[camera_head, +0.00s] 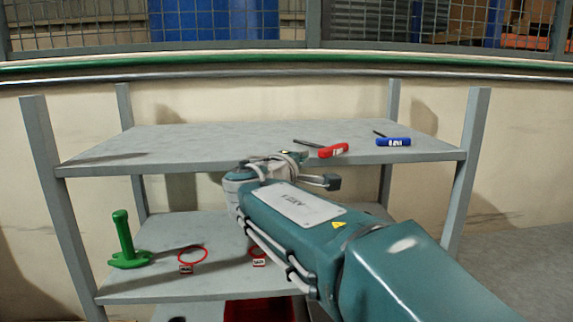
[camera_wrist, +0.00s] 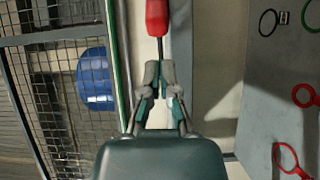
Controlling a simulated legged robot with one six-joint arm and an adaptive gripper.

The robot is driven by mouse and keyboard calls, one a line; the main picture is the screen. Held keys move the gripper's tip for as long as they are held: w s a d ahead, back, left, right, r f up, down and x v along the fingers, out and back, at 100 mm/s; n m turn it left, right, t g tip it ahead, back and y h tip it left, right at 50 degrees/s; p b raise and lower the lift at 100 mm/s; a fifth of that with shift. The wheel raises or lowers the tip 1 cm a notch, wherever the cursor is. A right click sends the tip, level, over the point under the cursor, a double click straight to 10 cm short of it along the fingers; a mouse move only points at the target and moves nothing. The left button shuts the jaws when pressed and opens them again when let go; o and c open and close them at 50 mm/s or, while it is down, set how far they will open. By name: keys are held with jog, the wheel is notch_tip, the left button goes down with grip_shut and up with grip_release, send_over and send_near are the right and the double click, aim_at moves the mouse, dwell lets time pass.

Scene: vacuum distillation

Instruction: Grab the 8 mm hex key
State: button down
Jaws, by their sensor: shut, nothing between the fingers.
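A hex key with a red handle (camera_head: 333,150) lies on the top shelf, its dark shaft pointing left. One with a blue handle (camera_head: 393,142) lies to its right. The handle labels are too small to read surely, so I cannot tell which is 8 mm. In the wrist view the red handle (camera_wrist: 157,16) is at the top, its shaft running down toward my fingertips. My gripper (camera_wrist: 159,68) is shut and empty, its fingertips close to the shaft's end; I cannot tell whether they touch. In the head view my arm hides most of the gripper.
The top shelf (camera_head: 190,145) is otherwise clear. The lower shelf (camera_head: 140,291) holds a green stand (camera_head: 124,242) and red rings with tags (camera_head: 192,254). Grey posts (camera_head: 470,150) stand at the corners. A green rail (camera_head: 200,62) and mesh fence run behind.

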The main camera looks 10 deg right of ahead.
aim_at(319, 154)
jog(key=shift+w+d, duration=0.25)
jog(key=shift+d, duration=0.95)
jog(key=shift+w+d, duration=0.15)
jog(key=shift+d, duration=0.45)
jog(key=shift+a, duration=0.55)
